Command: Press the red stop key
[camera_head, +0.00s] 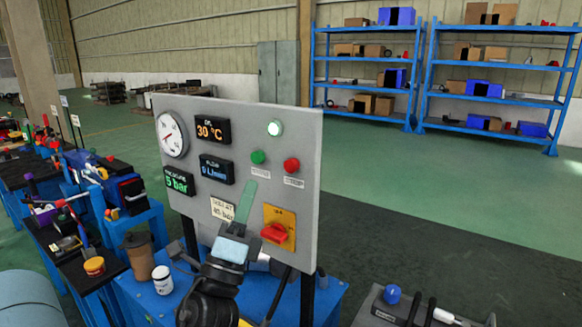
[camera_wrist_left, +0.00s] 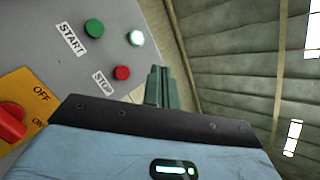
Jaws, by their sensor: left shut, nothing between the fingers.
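The red stop key (camera_head: 291,165) is a round red button at the right of the grey panel (camera_head: 305,205), with a small label under it. In the left wrist view, the stop key (camera_wrist_left: 122,73) sits beside the STOP label, left of the fingertips. My left gripper (camera_head: 248,186) is shut and empty, its green fingers in front of the panel, lower left of the key in the head view. The left wrist view shows the closed fingers (camera_wrist_left: 158,72) apart from the key in the picture; their distance to the panel is unclear. My right gripper is out of view.
A green start button (camera_head: 258,157) and a lit white lamp (camera_head: 275,128) are near the key. A red rotary switch (camera_head: 275,232) on a yellow plate sits below. A gauge (camera_head: 172,134) and displays fill the left. A blue table (camera_head: 145,300) holds a white jar (camera_head: 162,280).

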